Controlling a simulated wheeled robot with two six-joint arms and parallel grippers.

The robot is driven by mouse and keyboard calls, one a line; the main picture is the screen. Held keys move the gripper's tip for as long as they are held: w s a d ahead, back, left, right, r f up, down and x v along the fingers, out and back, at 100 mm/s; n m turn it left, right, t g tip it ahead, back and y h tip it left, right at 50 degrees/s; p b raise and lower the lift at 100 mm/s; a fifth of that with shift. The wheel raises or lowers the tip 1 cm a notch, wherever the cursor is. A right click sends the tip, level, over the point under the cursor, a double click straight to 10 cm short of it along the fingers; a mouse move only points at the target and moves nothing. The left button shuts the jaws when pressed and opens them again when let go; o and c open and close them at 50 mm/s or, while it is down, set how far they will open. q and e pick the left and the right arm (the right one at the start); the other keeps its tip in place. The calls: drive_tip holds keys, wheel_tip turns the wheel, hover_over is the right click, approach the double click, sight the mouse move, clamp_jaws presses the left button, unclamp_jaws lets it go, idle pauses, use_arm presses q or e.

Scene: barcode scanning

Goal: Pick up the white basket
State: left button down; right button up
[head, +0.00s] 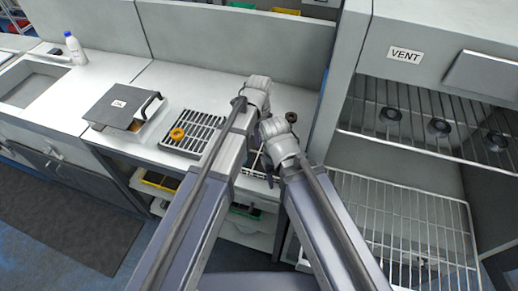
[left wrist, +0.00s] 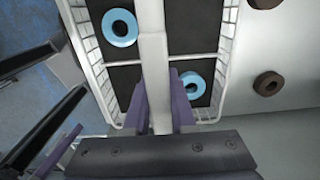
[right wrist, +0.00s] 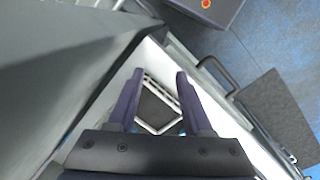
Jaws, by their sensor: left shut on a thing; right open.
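The white basket (left wrist: 95,62) fills much of the left wrist view; it has wire sides, a dark bottom and a flat white handle (left wrist: 153,60) across its middle. Two blue rings (left wrist: 120,28) lie inside it. My left gripper (left wrist: 160,108) is shut on the handle, one purple finger on each side. In the head view only a little of the basket (head: 258,166) shows, between and behind my arms. My right gripper (right wrist: 158,78) is open and empty; part of the basket (right wrist: 156,129) shows between and below its fingers.
An orange ring (head: 177,134) lies on a black grate on the counter, beside a grey lidded box (head: 122,105). A brown ring (left wrist: 268,84) lies on the surface outside the basket. A cabinet marked VENT (head: 405,54) with wire shelves stands at the right.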

use_arm(q)
drive_tip(key=shift+r, duration=0.15)
idle(0.7)
wheel_tip(320, 180, up, 10)
drive_tip(key=p, duration=1)
drive_tip(key=shift+r+p, duration=0.1)
drive_tip(key=shift+p, duration=0.2)
